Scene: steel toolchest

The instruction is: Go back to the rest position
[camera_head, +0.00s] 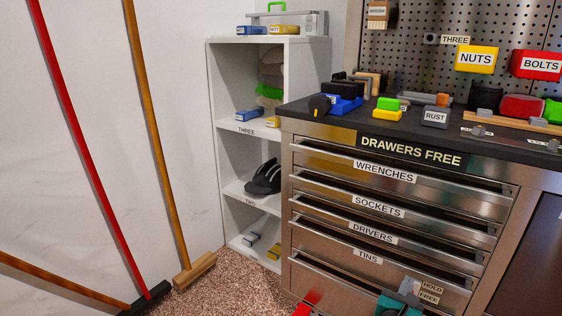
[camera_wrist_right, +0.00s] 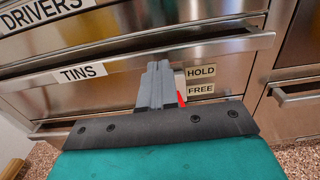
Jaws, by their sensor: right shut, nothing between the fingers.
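My right gripper (camera_head: 409,287) shows at the bottom of the head view, in front of the lower front of the steel toolchest (camera_head: 330,284). Its grey fingers also show in the right wrist view (camera_wrist_right: 157,72), pressed together with nothing between them. They overlap the front below the TINS drawer (camera_wrist_right: 60,83). A small red part (camera_wrist_right: 181,88) shows partly behind the fingers, beside the HOLD label (camera_wrist_right: 201,72) and FREE label (camera_wrist_right: 200,89). I cannot tell whether the fingers touch it. My left gripper is not in view.
Drawers marked WRENCHES, SOCKETS and DRIVERS sit above, with protruding handles. The black worktop (camera_head: 350,120) holds several boxes and tools. A white shelf (camera_head: 222,90) stands left of the chest. Brooms (camera_head: 195,270) lean on the wall. A red object (camera_head: 304,310) is cut off below.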

